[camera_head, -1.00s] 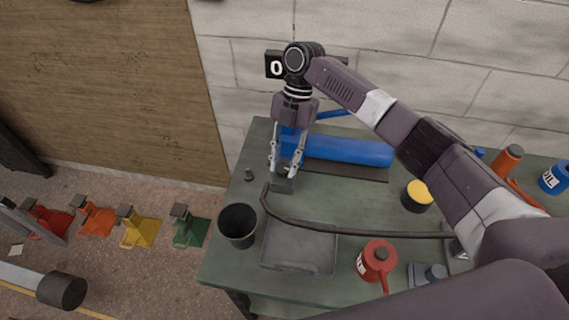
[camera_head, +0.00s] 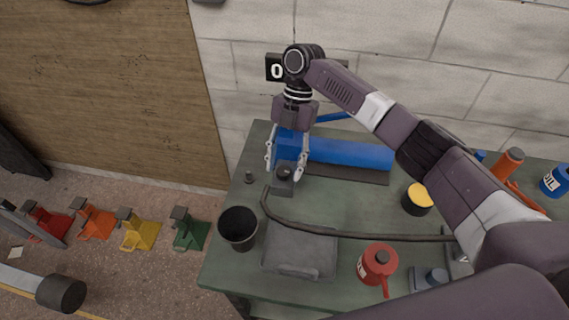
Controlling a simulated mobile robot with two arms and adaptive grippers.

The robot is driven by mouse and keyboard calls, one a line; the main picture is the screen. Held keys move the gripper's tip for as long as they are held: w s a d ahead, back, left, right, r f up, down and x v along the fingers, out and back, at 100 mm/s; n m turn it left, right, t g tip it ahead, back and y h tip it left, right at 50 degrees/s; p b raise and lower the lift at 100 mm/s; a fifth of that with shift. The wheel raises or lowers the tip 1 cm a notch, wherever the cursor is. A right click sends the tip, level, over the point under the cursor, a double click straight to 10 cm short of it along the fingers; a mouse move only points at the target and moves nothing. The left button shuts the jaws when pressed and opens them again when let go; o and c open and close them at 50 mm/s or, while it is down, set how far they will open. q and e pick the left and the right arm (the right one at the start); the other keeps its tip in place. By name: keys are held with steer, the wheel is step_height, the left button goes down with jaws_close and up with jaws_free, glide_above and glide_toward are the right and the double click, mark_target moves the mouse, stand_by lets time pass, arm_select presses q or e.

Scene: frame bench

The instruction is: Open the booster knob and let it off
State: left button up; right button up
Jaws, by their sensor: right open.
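A blue cylinder (camera_head: 345,153) lies on its side along the back of the green bench, on a dark base. A small dark grey block with a round knob-like top (camera_head: 284,174) sits at its front left. I take this to be the booster knob, but it is small. My right gripper (camera_head: 284,173) points down over it, fingers spread apart on both sides of the knob. Whether a finger touches it I cannot tell. My left gripper is not in view; a grey arm part shows at the lower left.
The bench holds a black cup (camera_head: 238,228), a grey tray (camera_head: 300,252), a dark curved hose (camera_head: 350,232), a red oil can (camera_head: 378,264) and a yellow-topped tin (camera_head: 418,197). Coloured clamps or stands (camera_head: 139,232) sit on the floor at left. A wall rises behind the bench.

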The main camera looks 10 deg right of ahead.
steer(key=v, duration=1.2)
steer(key=shift+f, duration=0.1)
